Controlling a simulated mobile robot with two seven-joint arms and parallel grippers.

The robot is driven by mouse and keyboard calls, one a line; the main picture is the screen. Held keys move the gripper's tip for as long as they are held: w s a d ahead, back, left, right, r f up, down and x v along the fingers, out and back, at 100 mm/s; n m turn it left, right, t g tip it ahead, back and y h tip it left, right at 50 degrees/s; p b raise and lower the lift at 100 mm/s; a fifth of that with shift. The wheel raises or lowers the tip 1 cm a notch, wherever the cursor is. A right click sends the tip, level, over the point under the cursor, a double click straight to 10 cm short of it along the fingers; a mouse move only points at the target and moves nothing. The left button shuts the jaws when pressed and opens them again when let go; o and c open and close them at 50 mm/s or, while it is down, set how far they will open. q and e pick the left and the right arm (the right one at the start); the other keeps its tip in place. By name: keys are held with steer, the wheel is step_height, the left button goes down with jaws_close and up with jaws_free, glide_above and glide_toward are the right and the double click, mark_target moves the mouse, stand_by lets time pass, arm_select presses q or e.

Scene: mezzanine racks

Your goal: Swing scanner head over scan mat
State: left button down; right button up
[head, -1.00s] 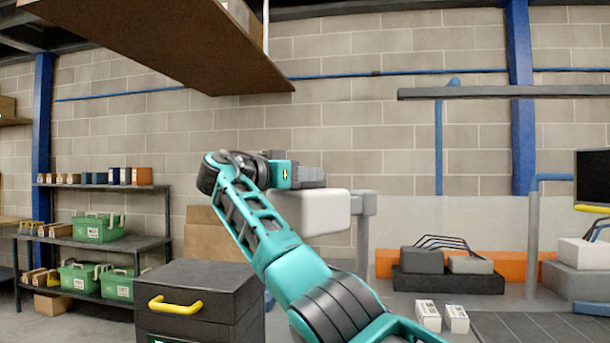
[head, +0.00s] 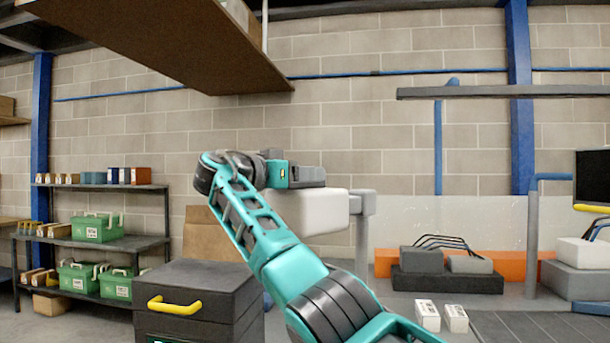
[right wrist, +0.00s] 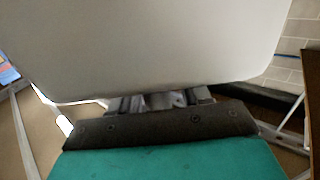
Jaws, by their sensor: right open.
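The scanner head appears to be the white rounded box (head: 310,212), joined on its right to a grey post (head: 363,225). It is partly hidden behind my right arm. My right gripper (head: 308,175) is open, at the top edge of the white box in the head view. In the right wrist view a large pale surface, likely this box (right wrist: 150,45), fills the top, close to the fingers (right wrist: 160,103). I cannot tell whether they touch it. The dark ribbed scan mat (head: 545,328) lies at the lower right. My left gripper is out of view.
A dark drawer cabinet (head: 195,285) with a yellow handle stands at lower left. Two small white boxes (head: 441,317) sit beside the mat. Grey units (head: 445,262) with cables are behind. A brown shelf (head: 155,40) overhangs at top left, and a rack with green bins stands behind the cabinet.

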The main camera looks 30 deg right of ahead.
steer(key=s+a, duration=0.2)
steer(key=a, duration=1)
steer(key=shift+a, duration=0.2)
